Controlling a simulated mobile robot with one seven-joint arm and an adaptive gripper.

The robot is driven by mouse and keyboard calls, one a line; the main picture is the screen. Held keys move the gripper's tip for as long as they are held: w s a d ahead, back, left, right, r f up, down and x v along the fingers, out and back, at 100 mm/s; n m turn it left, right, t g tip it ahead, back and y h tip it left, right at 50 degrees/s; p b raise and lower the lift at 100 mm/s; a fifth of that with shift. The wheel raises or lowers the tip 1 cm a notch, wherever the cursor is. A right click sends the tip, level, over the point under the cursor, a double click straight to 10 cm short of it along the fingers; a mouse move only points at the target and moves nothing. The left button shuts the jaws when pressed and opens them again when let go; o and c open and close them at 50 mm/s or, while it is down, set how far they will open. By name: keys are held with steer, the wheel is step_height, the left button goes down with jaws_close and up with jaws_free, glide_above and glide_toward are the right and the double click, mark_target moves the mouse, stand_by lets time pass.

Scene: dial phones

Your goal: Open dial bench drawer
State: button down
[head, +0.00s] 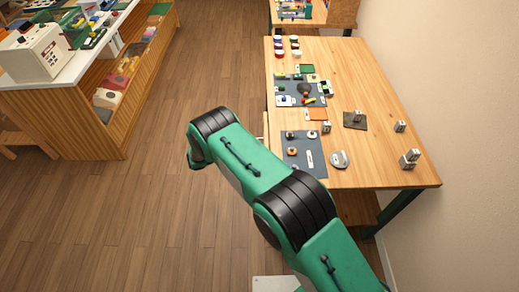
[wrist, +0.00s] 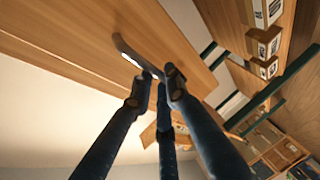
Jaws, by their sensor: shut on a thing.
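The dial bench (head: 385,110) is the wooden table at the right in the head view. A thin strip of wood shows at its left edge, just above my arm; I cannot tell whether it is the drawer. In the wrist view a dark curved handle (wrist: 126,47) stands on a wooden drawer front (wrist: 160,30). My gripper (wrist: 155,84) is closed around the lower end of this handle. In the head view my arm hides the gripper and handle. How far the drawer stands out is unclear.
Grey mats (head: 318,165) with dial parts and small blocks (head: 400,126) lie on the bench top. A shelf unit (head: 110,125) with a white top stands at the left. The wood floor (head: 150,200) between them is clear. A wall runs along the right.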

steer(key=a+b, duration=0.4)
steer(key=a, duration=2.1)
steer(key=shift+a+f, duration=0.15)
steer(key=shift+a, duration=0.05)
steer(key=shift+s, duration=0.1)
steer(key=c, duration=1.7)
jaws_free()
steer(key=shift+o, duration=0.2)
steer(key=v, duration=1.2)
